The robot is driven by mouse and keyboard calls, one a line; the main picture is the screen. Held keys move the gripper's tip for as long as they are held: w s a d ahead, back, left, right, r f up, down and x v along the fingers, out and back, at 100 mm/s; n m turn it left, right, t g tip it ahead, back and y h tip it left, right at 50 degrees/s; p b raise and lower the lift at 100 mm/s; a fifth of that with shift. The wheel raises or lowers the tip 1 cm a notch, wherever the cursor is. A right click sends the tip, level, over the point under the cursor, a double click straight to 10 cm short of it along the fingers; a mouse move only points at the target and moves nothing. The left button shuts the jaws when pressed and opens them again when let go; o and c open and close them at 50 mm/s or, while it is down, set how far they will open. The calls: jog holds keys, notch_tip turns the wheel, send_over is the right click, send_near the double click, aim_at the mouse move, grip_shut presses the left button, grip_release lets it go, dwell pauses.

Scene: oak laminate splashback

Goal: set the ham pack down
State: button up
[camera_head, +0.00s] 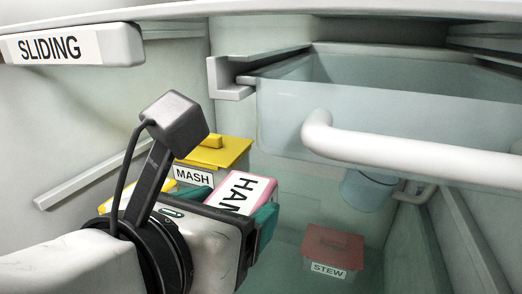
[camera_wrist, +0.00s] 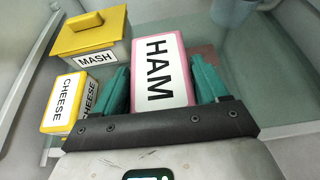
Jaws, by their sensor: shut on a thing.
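The ham pack (camera_wrist: 160,72) is a pink-edged block with a white face lettered HAM. My gripper (camera_wrist: 162,92) is shut on it, with one teal finger against each side. In the head view the ham pack (camera_head: 243,190) shows beyond my wrist, inside the fridge, partly hidden by my gripper (camera_head: 236,208). Whether the pack touches the surface below it I cannot tell.
A yellow MASH tub (camera_head: 212,153) and a yellow-and-white CHEESE pack (camera_wrist: 66,102) stand to the left. A red-lidded STEW tub (camera_head: 333,248) stands to the right on the glass shelf (camera_head: 290,262). A clear drawer (camera_head: 400,100) with a white handle (camera_head: 420,160) hangs above right.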

notch_tip(320, 180, down, 3)
jog(key=shift+f, duration=0.1)
jog(key=shift+w+f, duration=0.2)
jog(key=shift+f, duration=0.2)
jog(key=shift+f, duration=0.1)
jog(key=o, duration=1.3)
jog(key=v, duration=1.2)
jog(key=shift+d, duration=0.1)
